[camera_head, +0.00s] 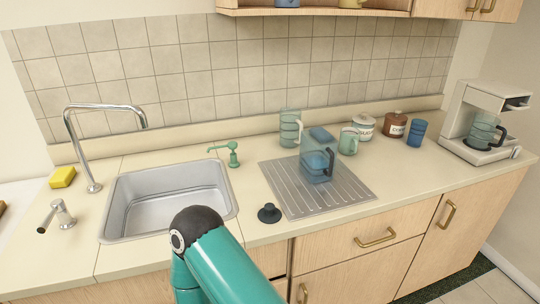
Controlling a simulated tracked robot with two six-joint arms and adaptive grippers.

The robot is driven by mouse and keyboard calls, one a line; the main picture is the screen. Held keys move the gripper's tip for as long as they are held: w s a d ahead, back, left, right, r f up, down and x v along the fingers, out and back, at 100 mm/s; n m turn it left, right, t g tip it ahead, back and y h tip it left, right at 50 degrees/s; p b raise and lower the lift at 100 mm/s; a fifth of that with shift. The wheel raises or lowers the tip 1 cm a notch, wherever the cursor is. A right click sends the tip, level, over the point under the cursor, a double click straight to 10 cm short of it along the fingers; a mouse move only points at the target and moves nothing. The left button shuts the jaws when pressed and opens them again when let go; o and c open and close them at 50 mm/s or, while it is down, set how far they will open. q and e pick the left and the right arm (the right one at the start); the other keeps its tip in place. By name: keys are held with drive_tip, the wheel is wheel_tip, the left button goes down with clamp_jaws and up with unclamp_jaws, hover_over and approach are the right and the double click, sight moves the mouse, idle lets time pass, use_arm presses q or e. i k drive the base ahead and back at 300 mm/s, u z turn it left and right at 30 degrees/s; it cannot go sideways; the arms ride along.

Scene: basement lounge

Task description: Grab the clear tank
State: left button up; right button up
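A clear, blue-tinted tank (316,163) with a dark handle on its right side stands on the ribbed metal drainboard (350,190) right of the sink. A blue item (320,134) shows at its upper back; I cannot tell whether it is inside the tank or behind it. A teal arm of mine with a dark joint rises from the bottom edge, in front of the sink and well short of the tank. Neither of my grippers is in view.
A sink (170,196) with a tall faucet (75,140) lies left. A dark stopper (269,213) sits beside the drainboard. Behind stand a clear ribbed container (290,128), a green mug (348,141), canisters (364,126) and a blue cup (416,133). A coffee maker (462,115) is far right.

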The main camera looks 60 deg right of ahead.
sight(318, 150)
drive_tip(key=k, duration=1.6)
drive_tip(key=z, duration=0.85)
drive_tip(key=i, duration=0.9)
drive_tip(key=z, duration=0.15)
